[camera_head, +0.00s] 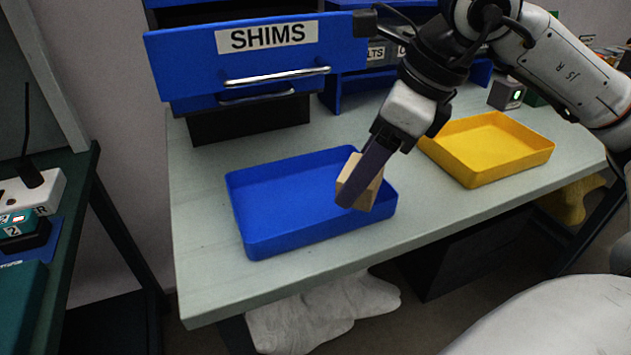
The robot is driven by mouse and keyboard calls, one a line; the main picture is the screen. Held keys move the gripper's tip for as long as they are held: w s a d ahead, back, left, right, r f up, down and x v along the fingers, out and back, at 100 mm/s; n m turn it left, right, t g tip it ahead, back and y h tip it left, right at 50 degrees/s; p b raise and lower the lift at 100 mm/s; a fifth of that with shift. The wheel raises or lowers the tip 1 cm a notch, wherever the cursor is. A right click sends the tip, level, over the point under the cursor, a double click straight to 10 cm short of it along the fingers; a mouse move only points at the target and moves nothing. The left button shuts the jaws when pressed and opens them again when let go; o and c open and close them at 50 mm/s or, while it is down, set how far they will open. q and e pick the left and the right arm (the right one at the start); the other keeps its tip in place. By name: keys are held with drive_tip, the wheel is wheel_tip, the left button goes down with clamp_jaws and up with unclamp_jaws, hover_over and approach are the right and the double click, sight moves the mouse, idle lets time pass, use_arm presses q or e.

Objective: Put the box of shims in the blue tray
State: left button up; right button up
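The tan box of shims (348,185) is at the right end of the blue tray (270,205), tilted, low over or inside the tray. I cannot tell whether it touches the tray floor. My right gripper (360,190) reaches down from the upper right, its dark finger lying across the near face of the box. It appears shut on the box, and the finger and box hide part of the tray's right end. The rest of the blue tray is empty. My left gripper is not in view.
A drawer labelled SHIMS (262,52) is pulled open at the back left, above the pale table (205,270). A yellow tray (490,145) stands empty to the right. Small labelled bins (378,54) sit behind my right arm.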

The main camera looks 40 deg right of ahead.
drive_tip(key=p, duration=0.1)
hover_over(307, 212)
drive_tip(key=s, duration=0.1)
drive_tip(key=shift+s+d+f, duration=0.1)
drive_tip(key=shift+d+f, duration=0.1)
drive_tip(key=shift+f, duration=0.35)
drive_tip(key=shift+d+f, duration=0.2)
drive_tip(key=shift+f, duration=0.3)
wheel_tip(307, 212, down, 4)
drive_tip(key=shift+f+b, duration=0.1)
drive_tip(key=shift+b, duration=0.35)
drive_tip(key=shift+f, duration=0.3)
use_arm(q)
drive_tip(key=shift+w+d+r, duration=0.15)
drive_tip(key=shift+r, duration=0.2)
use_arm(e)
drive_tip(key=shift+f, duration=0.1)
drive_tip(key=shift+f+b, duration=0.25)
drive_tip(key=shift+b, duration=0.05)
drive_tip(key=o, duration=0.8)
drive_tip(key=shift+r, duration=0.1)
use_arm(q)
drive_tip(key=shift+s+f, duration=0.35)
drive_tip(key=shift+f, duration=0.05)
